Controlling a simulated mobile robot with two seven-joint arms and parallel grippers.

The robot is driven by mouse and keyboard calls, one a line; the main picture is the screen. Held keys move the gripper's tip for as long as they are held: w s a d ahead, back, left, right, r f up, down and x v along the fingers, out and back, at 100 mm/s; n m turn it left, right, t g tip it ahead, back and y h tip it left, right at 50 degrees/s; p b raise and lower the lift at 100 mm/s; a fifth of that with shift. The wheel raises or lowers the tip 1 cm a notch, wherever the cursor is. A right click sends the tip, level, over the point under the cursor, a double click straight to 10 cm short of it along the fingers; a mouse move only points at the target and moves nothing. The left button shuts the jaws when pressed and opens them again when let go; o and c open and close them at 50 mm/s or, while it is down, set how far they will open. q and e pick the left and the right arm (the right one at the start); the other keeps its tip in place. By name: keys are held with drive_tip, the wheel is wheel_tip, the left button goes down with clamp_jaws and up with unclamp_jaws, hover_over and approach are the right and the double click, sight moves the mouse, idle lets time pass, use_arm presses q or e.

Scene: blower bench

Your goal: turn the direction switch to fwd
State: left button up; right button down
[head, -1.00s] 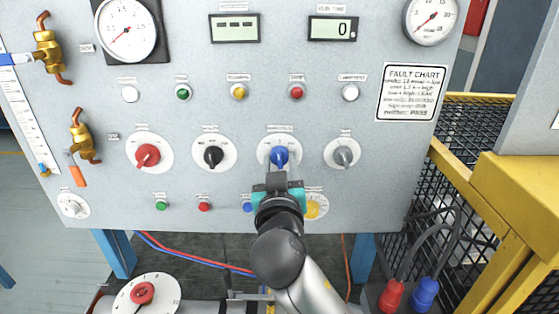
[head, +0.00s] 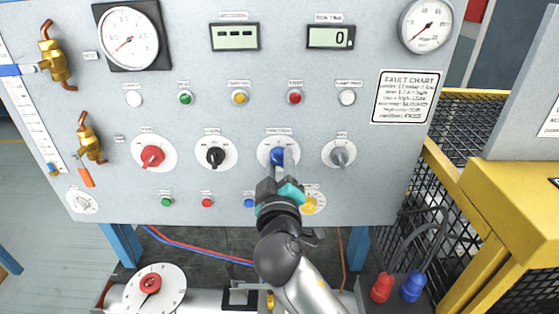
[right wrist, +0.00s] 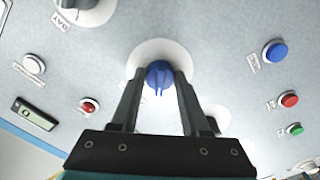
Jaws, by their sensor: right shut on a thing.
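The direction switch is a blue knob (head: 277,156) on a round white dial plate (head: 264,147), in the row of knobs on the grey panel. Its dial label is too small to read. In the right wrist view the blue knob (right wrist: 159,76) sits between the two fingers. My right gripper (head: 281,163) reaches up to it from below and is shut on it; it also shows in the right wrist view (right wrist: 158,88). The fingers cover part of the dial plate. My left gripper is not in view.
A red knob (head: 152,156) and a black knob (head: 215,157) are to the left, a grey knob (head: 340,156) to the right. A yellow frame (head: 520,190) stands at the right.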

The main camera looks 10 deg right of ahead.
drive_tip(key=shift+r, duration=0.1)
idle(0.4)
drive_tip(key=shift+c, duration=1.9)
unclamp_jaws()
